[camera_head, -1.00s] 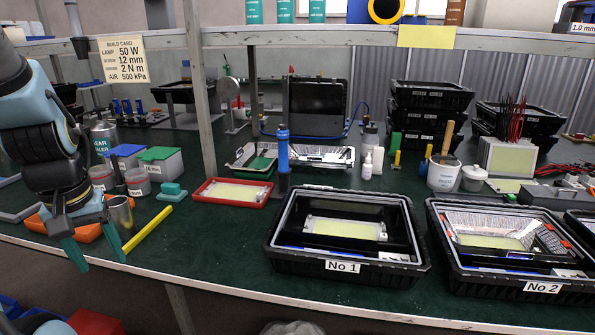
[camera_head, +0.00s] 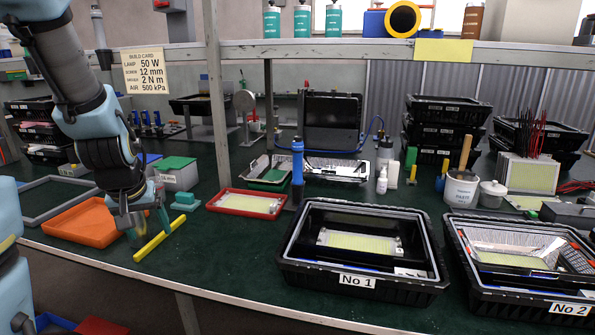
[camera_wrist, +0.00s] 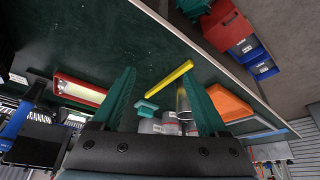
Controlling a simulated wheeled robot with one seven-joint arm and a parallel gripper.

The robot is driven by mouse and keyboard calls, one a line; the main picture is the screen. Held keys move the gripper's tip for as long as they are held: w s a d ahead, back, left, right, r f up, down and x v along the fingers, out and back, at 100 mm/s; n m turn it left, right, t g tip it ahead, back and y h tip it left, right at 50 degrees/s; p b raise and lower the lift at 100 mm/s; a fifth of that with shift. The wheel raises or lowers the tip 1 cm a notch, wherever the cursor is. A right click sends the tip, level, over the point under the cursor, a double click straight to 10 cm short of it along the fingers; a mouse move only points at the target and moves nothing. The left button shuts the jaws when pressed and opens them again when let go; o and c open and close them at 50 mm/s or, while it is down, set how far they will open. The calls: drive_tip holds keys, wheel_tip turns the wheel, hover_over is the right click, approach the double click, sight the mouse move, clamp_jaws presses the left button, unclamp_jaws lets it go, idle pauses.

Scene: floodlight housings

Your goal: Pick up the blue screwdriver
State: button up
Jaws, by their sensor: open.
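A tall blue-handled tool, which looks like the blue screwdriver (camera_head: 297,163), stands upright on the green bench behind tray No 1. Its lower part is dark. A blue handle, probably the same tool, shows at the left edge of the wrist view (camera_wrist: 17,123). My gripper (camera_head: 151,230) is to the left of it and well apart, low over the front left of the bench by a yellow bar (camera_head: 160,239). In the wrist view its teal fingers (camera_wrist: 157,80) are spread with nothing held between them.
A red-rimmed tray (camera_head: 247,204) lies between my gripper and the blue tool. Black tray No 1 (camera_head: 430,283) and black tray No 2 (camera_head: 470,284) stand at the front right. An orange tray (camera_head: 82,222) is left of my gripper. A shelf post (camera_head: 217,120) rises behind.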

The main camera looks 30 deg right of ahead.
drive_tip(key=w+d+f+m+t+h+b, duration=0.2)
drive_tip(key=w+d+t, duration=0.2)
drive_tip(key=w+d, duration=0.75)
drive_tip(key=m+t+h+b, duration=0.4)
drive_tip(key=h, duration=0.5)
approach(298, 165)
drive_tip(key=x, duration=0.4)
drive_tip(key=shift+t, duration=0.3)
drive_tip(key=p+x, duration=0.1)
drive_tip(key=x, duration=0.3)
drive_tip(key=shift+w+d+f, duration=0.1)
drive_tip(key=shift+p+x, duration=1)
drive_tip(key=shift+x, duration=2.2)
drive_tip(key=shift+w+f, duration=0.1)
drive_tip(key=shift+f, duration=0.05)
drive_tip(key=shift+c, duration=0.2)
clamp_jaws()
